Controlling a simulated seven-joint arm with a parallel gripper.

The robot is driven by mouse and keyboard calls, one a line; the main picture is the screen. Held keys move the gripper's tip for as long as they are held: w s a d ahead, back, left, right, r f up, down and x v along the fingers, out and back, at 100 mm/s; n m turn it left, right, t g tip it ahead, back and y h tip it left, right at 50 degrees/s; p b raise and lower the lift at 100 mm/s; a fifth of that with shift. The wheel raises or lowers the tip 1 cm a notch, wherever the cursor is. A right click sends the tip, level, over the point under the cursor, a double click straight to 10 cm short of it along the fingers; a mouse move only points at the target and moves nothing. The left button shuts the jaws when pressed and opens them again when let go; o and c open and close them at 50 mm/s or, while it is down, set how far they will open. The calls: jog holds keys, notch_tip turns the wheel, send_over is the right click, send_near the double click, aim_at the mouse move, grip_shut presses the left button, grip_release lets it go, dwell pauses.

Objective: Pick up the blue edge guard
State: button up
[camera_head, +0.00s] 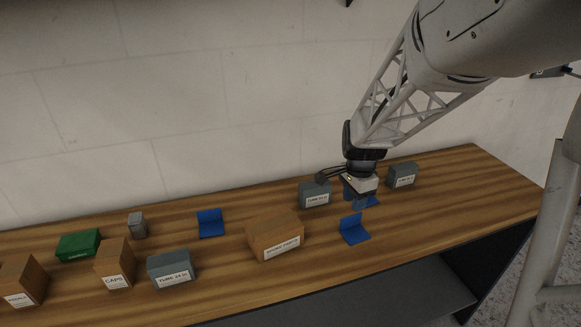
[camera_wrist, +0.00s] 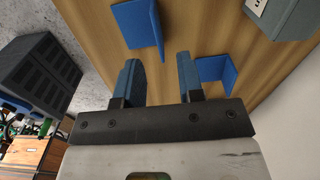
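Three blue L-shaped edge guards are on the wooden table. One (camera_head: 210,223) lies left of centre. Another (camera_head: 353,228) is near the front edge, and what looks like the same one shows at the top of the wrist view (camera_wrist: 138,25). The third (camera_head: 373,201) is by my gripper (camera_head: 356,197), mostly hidden behind the fingers; it appears in the wrist view (camera_wrist: 218,72) beside the right finger, partly covered by it. In the wrist view my gripper (camera_wrist: 160,78) is open, with only bare table between its fingers.
Grey boxes (camera_head: 314,194) (camera_head: 402,175) flank my gripper at the back. A brown carton (camera_head: 276,238) sits left of the front guard. Further left are another grey box (camera_head: 171,268), a small grey item (camera_head: 137,225), a green box (camera_head: 78,244) and brown cartons (camera_head: 114,264).

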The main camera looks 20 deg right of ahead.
aim_at(349, 227)
jog(key=shift+f, duration=1.25)
jog(key=shift+f, duration=0.1)
jog(key=shift+s+a+f, duration=0.1)
jog(key=shift+f, duration=2.4)
jog(key=shift+c, duration=0.3)
grip_shut()
